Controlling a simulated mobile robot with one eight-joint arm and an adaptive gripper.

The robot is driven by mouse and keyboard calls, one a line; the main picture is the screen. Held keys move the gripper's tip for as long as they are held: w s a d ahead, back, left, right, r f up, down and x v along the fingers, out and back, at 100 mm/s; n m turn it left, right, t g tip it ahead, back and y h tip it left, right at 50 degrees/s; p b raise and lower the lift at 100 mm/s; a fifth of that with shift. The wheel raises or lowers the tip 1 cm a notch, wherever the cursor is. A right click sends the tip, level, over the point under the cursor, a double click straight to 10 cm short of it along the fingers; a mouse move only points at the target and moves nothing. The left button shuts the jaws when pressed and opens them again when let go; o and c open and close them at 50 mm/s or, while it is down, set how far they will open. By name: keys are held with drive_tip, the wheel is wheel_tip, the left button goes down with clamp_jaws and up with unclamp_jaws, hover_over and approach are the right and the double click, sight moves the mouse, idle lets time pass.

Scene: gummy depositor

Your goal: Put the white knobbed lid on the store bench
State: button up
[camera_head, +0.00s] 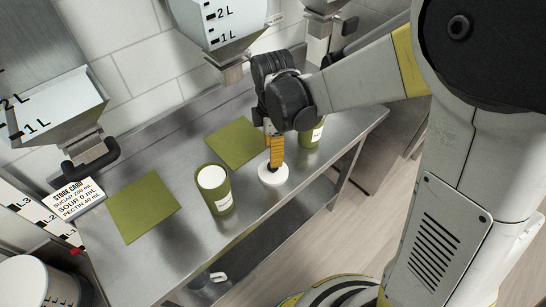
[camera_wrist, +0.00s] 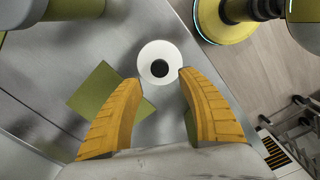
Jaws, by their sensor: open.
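The white knobbed lid (camera_head: 273,176) lies flat on a steel bench (camera_head: 175,252), close to its front edge. It is a white disc with a black knob. In the wrist view the lid (camera_wrist: 147,54) lies just beyond the fingertips, its knob roughly midway between them. My gripper (camera_head: 275,161) is right above the lid with its yellow fingers pointing down. In the wrist view the fingers of my gripper (camera_wrist: 160,77) are spread apart with nothing between them. Whether a fingertip touches the lid I cannot tell.
A green canister with white contents (camera_head: 213,190) stands left of the lid. Another green canister (camera_head: 312,134) is partly hidden behind my gripper. Two green mats (camera_head: 142,206) (camera_head: 234,142) lie on the bench. A store card (camera_head: 76,198) is at the left. Hoppers (camera_head: 55,108) hang above.

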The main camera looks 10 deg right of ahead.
drive_tip(key=s+d+r+m+t+p, duration=0.1)
drive_tip(key=s+d+r+m, duration=0.1)
drive_tip(key=d+r+m, duration=0.3)
drive_tip(key=s+d+r+m+t, duration=0.1)
drive_tip(key=s+r+m+t, duration=0.1)
drive_tip(key=r, duration=0.5)
drive_tip(key=s+d+r+m+t, duration=0.3)
drive_tip(key=s+d+m, duration=0.3)
drive_tip(key=m, duration=0.5)
drive_tip(key=shift+s+m+t, duration=0.4)
drive_tip(key=shift+s+t, duration=0.2)
drive_tip(key=shift+s, duration=0.1)
drive_tip(key=shift+r, duration=0.1)
